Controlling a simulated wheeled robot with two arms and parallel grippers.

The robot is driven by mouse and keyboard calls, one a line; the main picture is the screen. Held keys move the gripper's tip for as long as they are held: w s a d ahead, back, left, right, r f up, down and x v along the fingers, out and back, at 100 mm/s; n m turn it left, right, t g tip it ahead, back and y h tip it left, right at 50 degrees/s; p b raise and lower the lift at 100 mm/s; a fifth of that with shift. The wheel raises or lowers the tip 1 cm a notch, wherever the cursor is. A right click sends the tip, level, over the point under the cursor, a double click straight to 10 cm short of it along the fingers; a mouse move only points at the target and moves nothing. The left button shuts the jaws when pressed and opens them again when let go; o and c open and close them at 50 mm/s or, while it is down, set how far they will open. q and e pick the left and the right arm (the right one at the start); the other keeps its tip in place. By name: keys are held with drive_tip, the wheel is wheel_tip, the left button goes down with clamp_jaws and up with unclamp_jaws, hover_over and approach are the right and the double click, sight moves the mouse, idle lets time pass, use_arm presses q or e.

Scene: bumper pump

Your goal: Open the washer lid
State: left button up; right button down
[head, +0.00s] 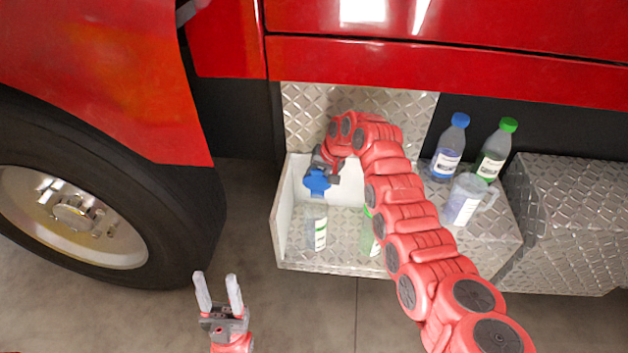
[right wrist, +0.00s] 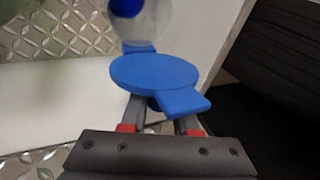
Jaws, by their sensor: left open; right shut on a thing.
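The blue washer lid (head: 317,181) shows in the head view above a clear labelled bottle (head: 316,227) in the left part of the metal tray. It also shows in the right wrist view as a flat blue disc with a tab (right wrist: 153,75). My right gripper (head: 322,164) is shut on the lid, its fingers partly hidden beneath it. A translucent round body (right wrist: 165,22) lies just beyond the lid. I cannot tell whether the lid is fully clear of its opening. My left gripper (head: 218,292) is open and empty over the floor, apart from the tray.
The tray (head: 350,263) has a white left wall. A green container (head: 370,240) is partly hidden by my right arm. A blue-capped bottle (head: 449,148), a green-capped bottle (head: 495,150) and a clear jug (head: 465,200) stand right. A wheel (head: 75,215) is left.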

drive_tip(key=shift+w+g+b, duration=0.2)
drive_tip(key=shift+g+b, duration=0.1)
drive_tip(key=shift+b, duration=0.45)
drive_tip(key=shift+f, duration=0.1)
drive_tip(key=c, duration=0.7)
unclamp_jaws()
drive_tip(key=shift+d+r, duration=0.15)
drive_tip(key=shift+r, duration=0.15)
drive_tip(key=v, duration=1.6)
drive_tip(key=shift+d+r, duration=0.25)
drive_tip(key=shift+r, duration=0.1)
drive_tip(key=shift+f, duration=0.1)
